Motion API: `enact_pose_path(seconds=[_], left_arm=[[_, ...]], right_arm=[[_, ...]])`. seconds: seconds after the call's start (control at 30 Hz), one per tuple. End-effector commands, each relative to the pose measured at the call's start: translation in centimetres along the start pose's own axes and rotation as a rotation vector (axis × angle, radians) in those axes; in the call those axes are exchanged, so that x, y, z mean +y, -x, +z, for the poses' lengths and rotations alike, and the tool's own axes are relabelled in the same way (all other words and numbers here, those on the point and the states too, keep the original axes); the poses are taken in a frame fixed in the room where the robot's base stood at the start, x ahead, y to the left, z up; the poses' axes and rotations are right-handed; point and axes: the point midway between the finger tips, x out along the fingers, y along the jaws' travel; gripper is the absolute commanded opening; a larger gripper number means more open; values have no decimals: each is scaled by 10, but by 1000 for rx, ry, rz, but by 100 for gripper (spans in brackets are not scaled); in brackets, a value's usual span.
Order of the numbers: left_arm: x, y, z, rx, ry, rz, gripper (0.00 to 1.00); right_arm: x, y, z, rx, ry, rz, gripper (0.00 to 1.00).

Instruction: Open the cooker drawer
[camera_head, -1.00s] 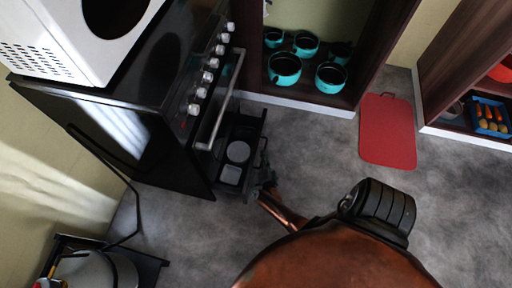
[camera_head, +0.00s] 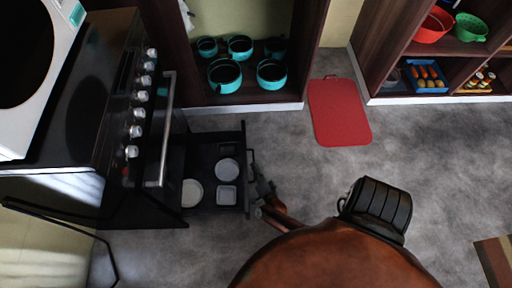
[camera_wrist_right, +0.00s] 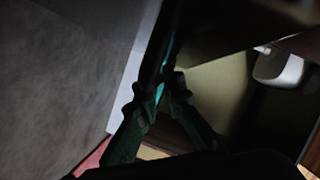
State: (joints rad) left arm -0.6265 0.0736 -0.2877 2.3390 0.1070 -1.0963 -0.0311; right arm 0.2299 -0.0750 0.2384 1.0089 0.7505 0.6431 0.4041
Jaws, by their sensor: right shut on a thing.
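The black cooker (camera_head: 130,190) stands at the left, with a row of knobs and a grey oven door handle (camera_head: 165,130). Its low cooker drawer (camera_head: 203,155) is pulled well out over the floor, with a few pale dishes inside. The drawer's dark handle (camera_head: 251,165) runs along its front. My right gripper (camera_head: 260,188) is shut on this handle near its lower end in the head view. In the dark right wrist view, my right gripper's fingers (camera_wrist_right: 163,88) close around a dark bar. My left gripper is not in view.
A dark shelf unit (camera_head: 310,50) with teal pots (camera_head: 224,75) stands beyond the drawer. A red board (camera_head: 338,110) lies on the floor to the right. Another shelf (camera_head: 390,60) holds bowls and a blue tray (camera_head: 426,76). The grey floor between is clear.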

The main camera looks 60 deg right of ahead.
Motion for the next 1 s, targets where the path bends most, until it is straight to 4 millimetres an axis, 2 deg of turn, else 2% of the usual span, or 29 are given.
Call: enact_pose_path(seconds=[0.27, 0.3, 0.53, 1.0], left_arm=[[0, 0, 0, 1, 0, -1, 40], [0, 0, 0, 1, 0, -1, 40], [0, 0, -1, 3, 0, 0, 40], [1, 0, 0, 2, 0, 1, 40]], right_arm=[[3, 2, 1, -4, 0, 6, 0], [3, 2, 1, -4, 0, 6, 10], [2, 1, 0, -1, 0, 4, 26], [1, 0, 0, 1, 0, 2, 26]])
